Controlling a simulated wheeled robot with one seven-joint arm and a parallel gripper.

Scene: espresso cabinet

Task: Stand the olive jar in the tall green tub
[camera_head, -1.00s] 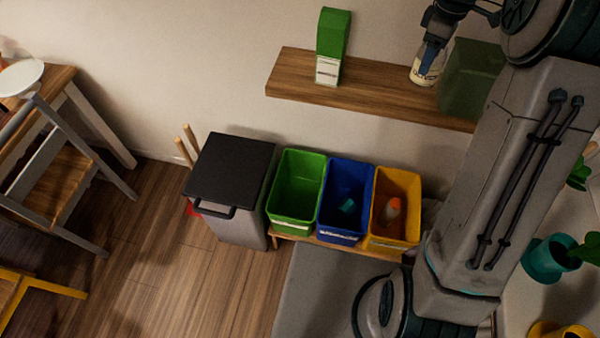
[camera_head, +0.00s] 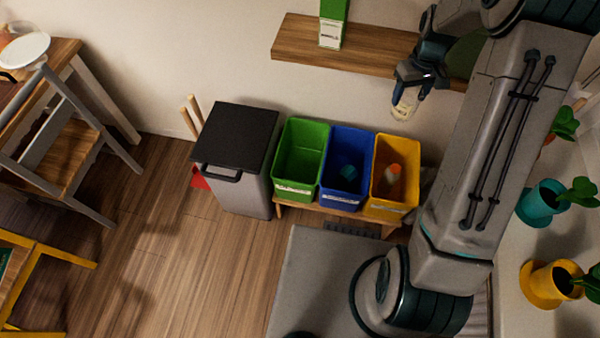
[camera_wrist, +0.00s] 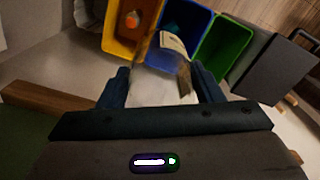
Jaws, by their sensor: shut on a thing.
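My gripper (camera_head: 416,82) is shut on the olive jar (camera_head: 405,103), a pale labelled jar. It holds the jar tilted in the air, in front of the shelf and above the tubs. In the wrist view the jar (camera_wrist: 172,43) is between the fingers (camera_wrist: 160,88), with its lower part blurred. The tall green tub (camera_head: 298,160) stands on a low bench left of the blue tub and looks empty. It also shows in the wrist view (camera_wrist: 228,42), right of the jar.
The blue tub (camera_head: 343,198) holds a teal item (camera_head: 348,172). The yellow tub (camera_head: 392,209) holds an orange-topped bottle (camera_head: 392,174). A black-lidded bin (camera_head: 238,132) stands left of the green tub. A green carton (camera_head: 331,30) stands on the wooden shelf (camera_head: 290,42) above.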

